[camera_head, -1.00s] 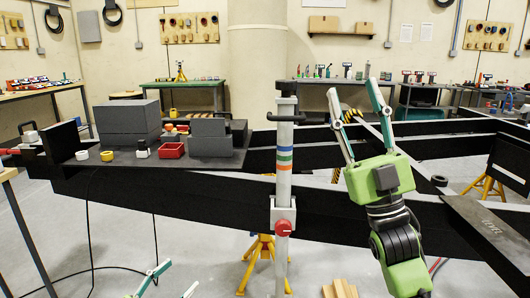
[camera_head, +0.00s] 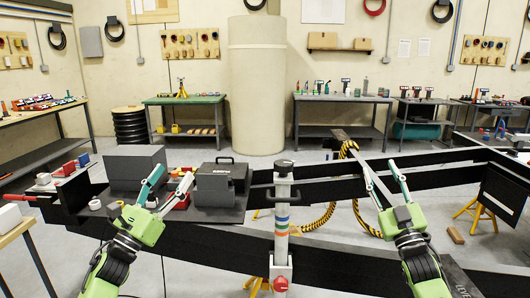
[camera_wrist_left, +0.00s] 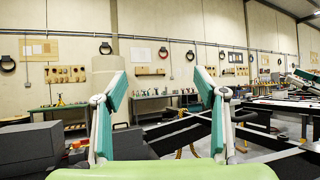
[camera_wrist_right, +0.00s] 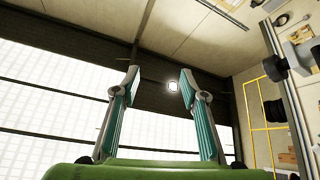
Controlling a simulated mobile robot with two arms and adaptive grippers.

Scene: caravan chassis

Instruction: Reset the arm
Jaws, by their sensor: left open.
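My left gripper (camera_head: 172,177) is in the head view at the left, in front of the dark plate on the chassis. It is open, and its fingers point up and away. The left wrist view shows nothing between its fingers (camera_wrist_left: 165,95). My right gripper (camera_head: 374,158) is in the head view at the right, over the black chassis. It is open with fingers pointing up.
The black chassis frame (camera_head: 215,240) runs across in front of me. A grey jockey wheel post (camera_head: 282,215) stands between my arms. A grey block (camera_head: 135,165) and a dark case (camera_head: 221,184) sit on the chassis. A yellow-black hose (camera_head: 357,215) hangs near my right gripper.

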